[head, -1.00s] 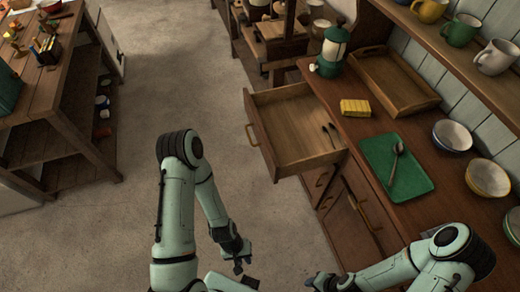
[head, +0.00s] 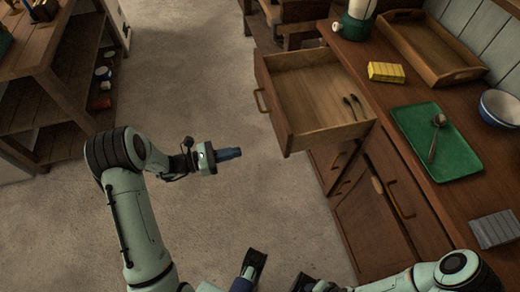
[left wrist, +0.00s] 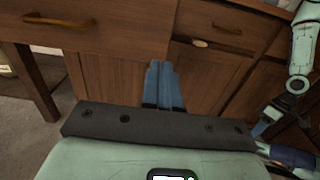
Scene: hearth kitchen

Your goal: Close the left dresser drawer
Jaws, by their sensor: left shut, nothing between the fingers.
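The left dresser drawer (head: 310,92) is pulled out and open, with its brass handle (head: 262,101) on the front face. Its front (left wrist: 110,35) and handle (left wrist: 60,22) also show at the upper left of the left wrist view. My left gripper (head: 230,154) is shut and empty, in front of and lower in the picture than the drawer, apart from it. Its blue fingers (left wrist: 163,85) point toward the dresser in the left wrist view.
Two dark utensils (head: 352,106) lie in the drawer. The dresser top holds a green tray (head: 462,158) with a spoon, a yellow block (head: 386,72), a wooden tray (head: 450,65) and a bowl (head: 500,107). A wooden shelf table (head: 50,60) stands left. The floor between is clear.

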